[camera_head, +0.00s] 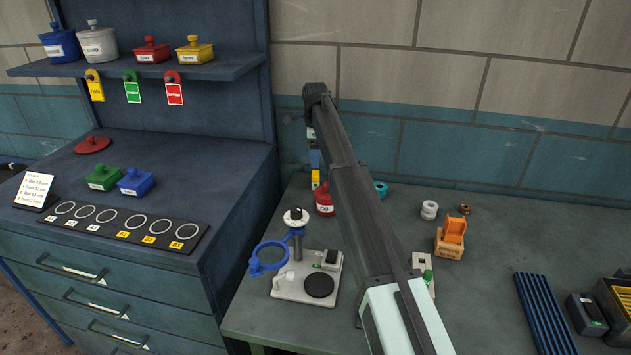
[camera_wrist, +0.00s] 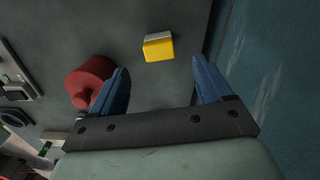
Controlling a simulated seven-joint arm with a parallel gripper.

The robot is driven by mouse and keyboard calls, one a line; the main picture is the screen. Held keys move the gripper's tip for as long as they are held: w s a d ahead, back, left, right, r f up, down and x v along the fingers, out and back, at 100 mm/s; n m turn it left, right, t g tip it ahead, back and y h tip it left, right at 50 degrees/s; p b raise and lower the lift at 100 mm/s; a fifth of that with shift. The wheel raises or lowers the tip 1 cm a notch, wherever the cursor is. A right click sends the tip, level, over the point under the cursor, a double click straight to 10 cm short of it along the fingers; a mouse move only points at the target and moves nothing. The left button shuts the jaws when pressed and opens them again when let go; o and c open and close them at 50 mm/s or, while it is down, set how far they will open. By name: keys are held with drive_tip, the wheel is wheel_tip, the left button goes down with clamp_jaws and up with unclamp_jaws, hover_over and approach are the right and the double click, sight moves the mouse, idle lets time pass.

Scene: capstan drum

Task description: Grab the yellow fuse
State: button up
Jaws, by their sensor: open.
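The yellow fuse (camera_wrist: 158,47) is a small yellow block with a pale grey side, on the dark bench top in the wrist view. In the head view a small yellow patch (camera_head: 315,178), apparently the fuse, shows just below the blue fingers. My gripper (camera_wrist: 163,68) is open and empty, with its blue fingers spread to either side of the fuse's line. The fuse appears beyond the fingertips and touches neither. In the head view my gripper (camera_head: 315,161) points down at the back left of the bench, partly hidden by my arm.
A red oil container (camera_wrist: 90,80) stands close beside the left finger; it also shows in the head view (camera_head: 325,202). The tiled wall (camera_wrist: 262,80) is close on the right in the wrist view. A white stand with a blue ring (camera_head: 268,258) is nearer the front.

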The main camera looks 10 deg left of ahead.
sight(316, 173)
wheel_tip(316, 173, down, 10)
drive_tip(key=shift+d+f, duration=0.1)
idle(0.5)
drive_tip(key=shift+c, duration=0.3)
drive_tip(key=c, duration=1)
drive_tip(key=shift+r, duration=0.2)
